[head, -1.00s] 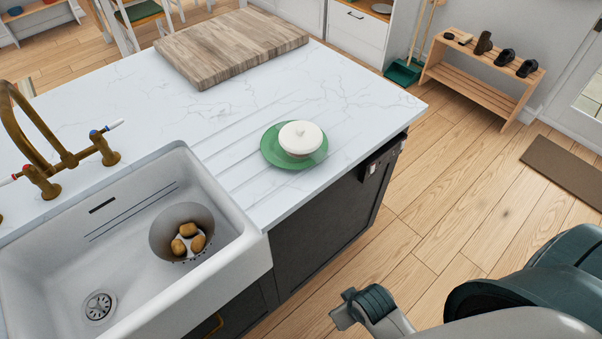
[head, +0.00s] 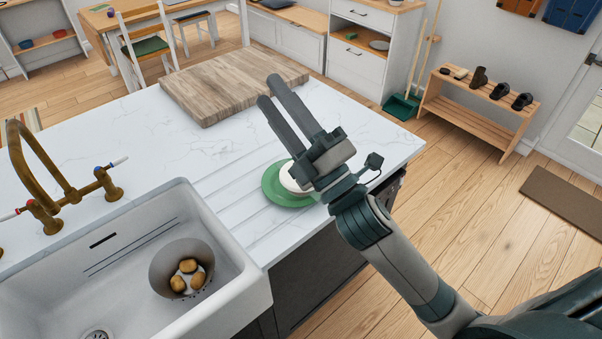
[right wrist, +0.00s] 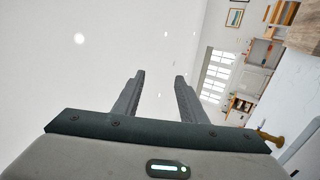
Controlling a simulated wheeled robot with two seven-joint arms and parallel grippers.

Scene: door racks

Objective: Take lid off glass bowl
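The white lid (head: 290,178) shows on the green plate (head: 280,197) near the right front edge of the white counter. The glass bowl is hidden in the head view now, behind my right gripper. My right gripper (head: 276,89) is raised above the plate and in front of the lid in the picture, pointing up and to the left. Its two fingers are a little apart with nothing between them, and they also show apart in the right wrist view (right wrist: 160,80). My left gripper is in neither view.
A wooden board (head: 232,85) lies on the counter behind the plate. A white sink (head: 235,297) with a grey colander (head: 165,270) holding several potatoes is at left, beside a brass tap (head: 45,205). The counter between sink and board is clear.

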